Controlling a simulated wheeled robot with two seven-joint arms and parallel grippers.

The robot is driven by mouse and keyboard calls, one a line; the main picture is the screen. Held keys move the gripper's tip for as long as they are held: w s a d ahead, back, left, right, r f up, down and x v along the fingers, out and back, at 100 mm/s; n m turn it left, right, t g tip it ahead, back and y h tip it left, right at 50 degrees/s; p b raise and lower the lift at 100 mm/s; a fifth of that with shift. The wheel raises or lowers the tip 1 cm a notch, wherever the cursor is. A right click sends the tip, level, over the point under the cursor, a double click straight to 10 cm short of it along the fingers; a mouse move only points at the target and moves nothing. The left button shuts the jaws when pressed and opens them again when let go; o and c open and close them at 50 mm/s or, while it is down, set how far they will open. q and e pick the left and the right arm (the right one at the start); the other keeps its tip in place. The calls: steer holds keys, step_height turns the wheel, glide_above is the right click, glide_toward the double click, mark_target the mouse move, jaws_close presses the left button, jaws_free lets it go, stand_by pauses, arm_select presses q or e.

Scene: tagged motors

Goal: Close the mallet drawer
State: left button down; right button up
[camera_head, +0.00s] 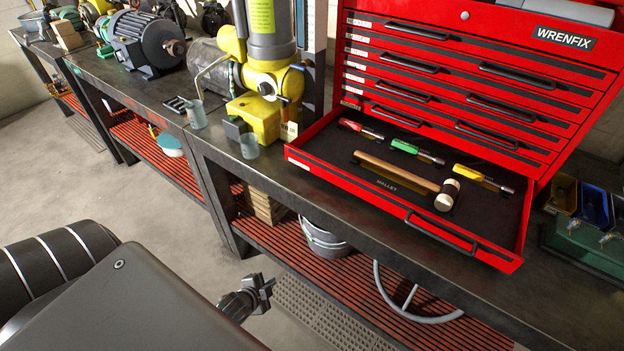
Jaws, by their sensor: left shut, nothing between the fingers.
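The mallet drawer (345,172) is the lowest drawer of a red tool chest (500,70) on the bench. It stands pulled out toward me, with a black handle (440,233) on its front. Inside lie a wooden-handled mallet (400,176) and screwdrivers with red (360,129), green (416,151) and yellow (482,178) handles. My left gripper (268,290) is low in front of the bench, below and to the left of the drawer, well apart from it. It is shut and empty. My right gripper is not in view.
A yellow machine (262,80) stands on the bench left of the chest, near the drawer's left side. Blue and yellow bins (594,203) sit to its right. A lower slatted shelf (335,270) holds a bucket (325,240) and a handwheel (412,300). Floor is clear at left.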

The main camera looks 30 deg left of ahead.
arm_select(q)
steer(key=w+r+m+t+b, duration=0.1)
steer(key=w+r+m+t, duration=0.15)
steer(key=r, duration=0.55)
steer(key=w+r+m+t, duration=0.1)
steer(key=w+r+t, duration=0.15)
steer(key=r, duration=0.55)
steer(key=m+t+h+b, duration=0.1)
steer(key=m+t+h, duration=0.15)
steer(key=m, duration=0.25)
glide_toward(318, 168)
steer(key=shift+t+y, duration=0.25)
steer(key=w+p, duration=0.2)
steer(key=w, duration=0.1)
steer(key=w+p, duration=0.2)
steer(key=shift+w+d+f, duration=0.1)
steer(key=shift+d+f, duration=0.05)
steer(key=shift+d, duration=0.25)
steer(key=shift+w+d+f, duration=0.1)
steer(key=shift+w, duration=0.65)
